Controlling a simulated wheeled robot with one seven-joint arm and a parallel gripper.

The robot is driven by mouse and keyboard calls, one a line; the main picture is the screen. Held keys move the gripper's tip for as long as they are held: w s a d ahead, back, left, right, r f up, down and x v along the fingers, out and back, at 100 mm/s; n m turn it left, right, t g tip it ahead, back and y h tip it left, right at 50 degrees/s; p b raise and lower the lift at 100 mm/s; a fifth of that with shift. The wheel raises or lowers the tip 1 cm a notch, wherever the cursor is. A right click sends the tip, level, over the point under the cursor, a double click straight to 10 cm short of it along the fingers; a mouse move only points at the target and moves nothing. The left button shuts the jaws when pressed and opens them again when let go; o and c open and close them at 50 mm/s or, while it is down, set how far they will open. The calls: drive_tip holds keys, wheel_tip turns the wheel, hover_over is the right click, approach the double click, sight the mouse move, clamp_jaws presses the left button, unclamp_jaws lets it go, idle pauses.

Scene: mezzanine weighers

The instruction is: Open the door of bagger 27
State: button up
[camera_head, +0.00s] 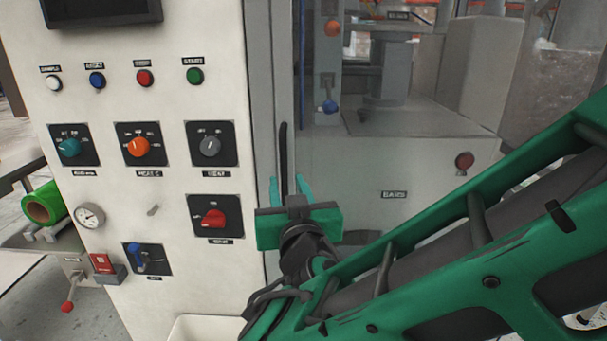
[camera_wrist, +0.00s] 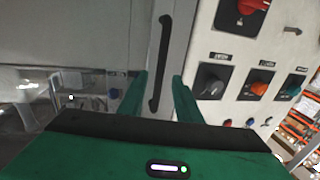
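The door (camera_head: 300,90) is a tall pane in a grey frame, to the right of the white control panel, and looks shut. Its black vertical bar handle (camera_head: 283,150) is on the frame; the lower end is hidden behind my gripper. In the wrist view the handle (camera_wrist: 163,62) stands upright in the middle. My gripper (camera_head: 288,183) is at the handle's lower part. In the wrist view its two green fingers (camera_wrist: 160,80) are apart, with the handle between them in the picture. Neither finger visibly touches it. I cannot tell how deep it sits between them.
The control panel (camera_head: 180,265) carries several knobs and buttons, close left of my gripper. A red switch (camera_head: 213,219) and a grey knob (camera_head: 210,146) are nearest. Machinery (camera_head: 385,60) shows behind the pane. A pale bin (camera_head: 200,328) is below. A green roll (camera_head: 44,203) lies at left.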

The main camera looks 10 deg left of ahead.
sight(285, 175)
drive_tip(key=shift+x, duration=3)
clamp_jaws()
